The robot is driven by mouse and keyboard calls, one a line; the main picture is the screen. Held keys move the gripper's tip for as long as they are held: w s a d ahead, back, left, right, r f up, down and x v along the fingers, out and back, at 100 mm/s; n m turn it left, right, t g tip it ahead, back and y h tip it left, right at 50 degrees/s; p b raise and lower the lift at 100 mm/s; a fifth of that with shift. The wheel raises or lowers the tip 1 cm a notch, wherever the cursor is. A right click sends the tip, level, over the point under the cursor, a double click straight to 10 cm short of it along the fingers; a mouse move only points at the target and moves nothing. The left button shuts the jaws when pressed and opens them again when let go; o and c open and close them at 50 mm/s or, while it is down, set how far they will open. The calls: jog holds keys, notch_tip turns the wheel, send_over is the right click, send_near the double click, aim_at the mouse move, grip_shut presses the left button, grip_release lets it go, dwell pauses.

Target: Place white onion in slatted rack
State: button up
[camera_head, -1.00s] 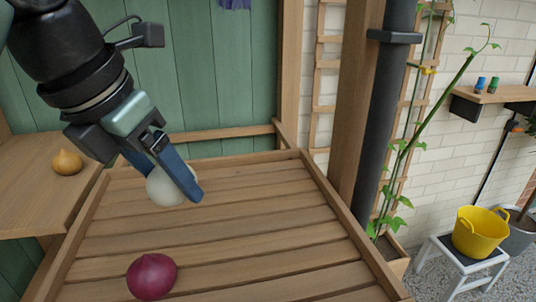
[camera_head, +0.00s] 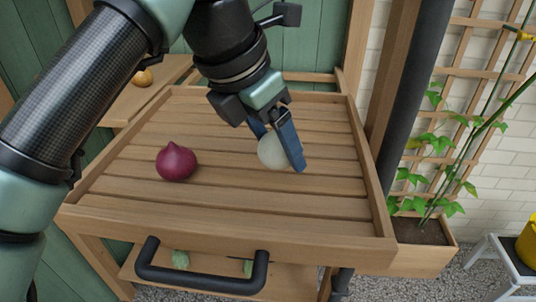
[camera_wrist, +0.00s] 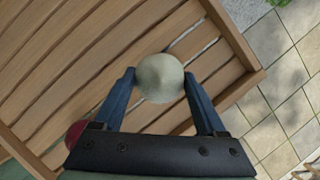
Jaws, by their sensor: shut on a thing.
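The white onion (camera_head: 274,152) is between the blue fingers of my gripper (camera_head: 281,148), which is shut on it. It is over the right half of the slatted rack (camera_head: 225,222), low near the slats. I cannot tell whether it touches them. The wrist view shows the onion (camera_wrist: 160,78) pinched between both fingertips (camera_wrist: 158,84), with slats behind it. A red onion (camera_head: 176,162) sits on the slats to the left, and part of it shows at the lower left of the wrist view (camera_wrist: 76,134).
A raised wooden rim surrounds the rack, with a dark handle (camera_head: 202,282) at its front. A yellow onion (camera_head: 143,77) lies on a wooden shelf at the back left. A planter with a climbing plant (camera_head: 420,232) stands to the right. Slats around the red onion are clear.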

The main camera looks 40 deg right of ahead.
aim_at(277, 165)
jog(key=shift+f, duration=1.75)
jog(key=shift+f+b, duration=0.15)
jog(key=shift+b, duration=0.2)
jog(key=o, duration=1.4)
jog(key=shift+a+r, duration=0.1)
jog(key=shift+r, duration=0.35)
jog(key=p+v, duration=0.1)
jog(key=v, duration=1)
jog(key=shift+a+r+p, duration=0.1)
jog(key=shift+r+p, duration=0.1)
jog(key=shift+p, duration=0.2)
